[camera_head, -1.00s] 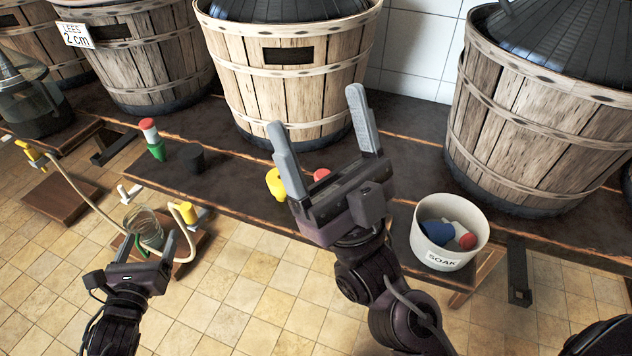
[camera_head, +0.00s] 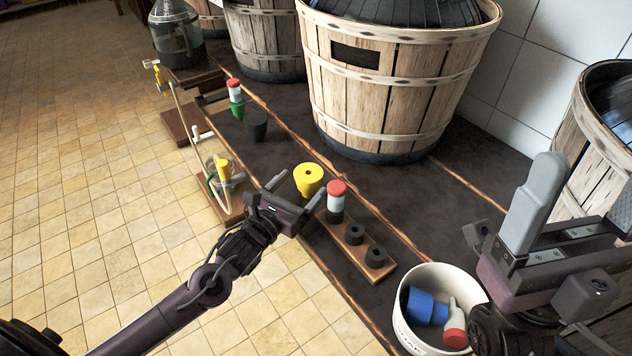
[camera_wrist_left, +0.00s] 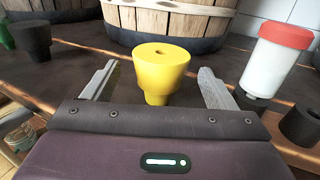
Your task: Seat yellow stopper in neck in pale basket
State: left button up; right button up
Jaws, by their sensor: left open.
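The yellow stopper (camera_head: 308,176) stands on the dark bench top, wide end up with a hole in it. It also shows upright between the fingers in the left wrist view (camera_wrist_left: 160,66). My left gripper (camera_head: 296,190) is open, its fingers on either side of the stopper, with visible gaps. My right gripper (camera_head: 575,215) is raised at the right, fingers apart and empty. A large pale wooden basket (camera_head: 395,95) with a dark ribbed top stands behind the stopper. Its neck is out of view, and I cannot tell whether it is the task's basket.
A white tub (camera_head: 408,333) holds a blue piece. A green-red-white stopper (camera_head: 236,98) and black stopper (camera_head: 256,126) stand farther left.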

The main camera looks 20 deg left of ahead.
aim_at(313, 172)
pick_arm(q)
jog(key=b+x, duration=0.2)
jog(key=x, duration=0.3)
jog(key=shift+w+d+f, duration=0.1)
jog(key=shift+w+d, duration=0.05)
jog(key=shift+w, duration=0.2)
jog(key=c, duration=1.1)
jog(key=shift+o, duration=0.2)
